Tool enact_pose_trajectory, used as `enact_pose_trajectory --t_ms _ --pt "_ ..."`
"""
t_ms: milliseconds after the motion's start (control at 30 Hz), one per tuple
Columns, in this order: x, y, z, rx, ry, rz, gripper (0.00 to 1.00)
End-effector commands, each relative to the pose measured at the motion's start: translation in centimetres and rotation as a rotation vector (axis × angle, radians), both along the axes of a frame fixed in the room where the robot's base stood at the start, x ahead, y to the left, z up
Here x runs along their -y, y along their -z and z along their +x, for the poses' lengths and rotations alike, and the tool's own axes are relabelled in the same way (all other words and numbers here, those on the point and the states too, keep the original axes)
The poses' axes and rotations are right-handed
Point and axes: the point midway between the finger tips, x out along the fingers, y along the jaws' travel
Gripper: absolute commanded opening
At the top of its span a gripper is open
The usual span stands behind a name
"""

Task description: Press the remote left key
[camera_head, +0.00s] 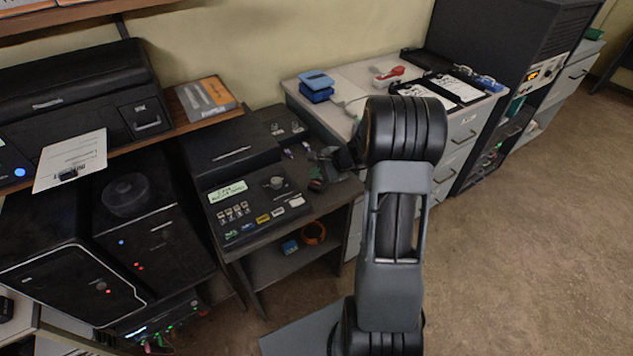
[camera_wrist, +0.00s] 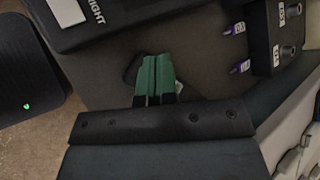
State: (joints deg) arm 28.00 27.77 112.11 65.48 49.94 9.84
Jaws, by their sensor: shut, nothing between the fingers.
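A small dark box (camera_head: 287,131) with two round knob-like parts and white labels stands at the back of the desk, and it shows at the upper right of the wrist view (camera_wrist: 262,40). Two small purple-and-white pieces (camera_wrist: 238,48) stick out beside it. I cannot tell for certain which part is the remote left key. My gripper (camera_head: 317,185), with green fingertips, is shut and empty above the desk, also in the wrist view (camera_wrist: 155,80). A small dark rounded shape beside the fingertips is unclear.
A console (camera_head: 240,195) with a lit display and several keys stands left of my gripper; its edge, lettered "NIGHT" (camera_wrist: 82,12), shows in the wrist view. Black machines (camera_head: 130,220) stand further left. A grey cabinet (camera_head: 345,75) with blue boxes and papers is behind. Floor at right is clear.

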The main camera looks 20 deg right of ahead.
Motion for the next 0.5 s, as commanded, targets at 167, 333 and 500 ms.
enact_pose_trajectory --t_ms 167,333,500 --pt "0.0 -1.9 0.0 0.001 -0.001 0.000 0.00" --pt "0.0 -3.7 0.0 0.001 0.000 0.000 0.00" --pt "0.0 -4.5 0.0 0.001 0.000 0.000 0.00"
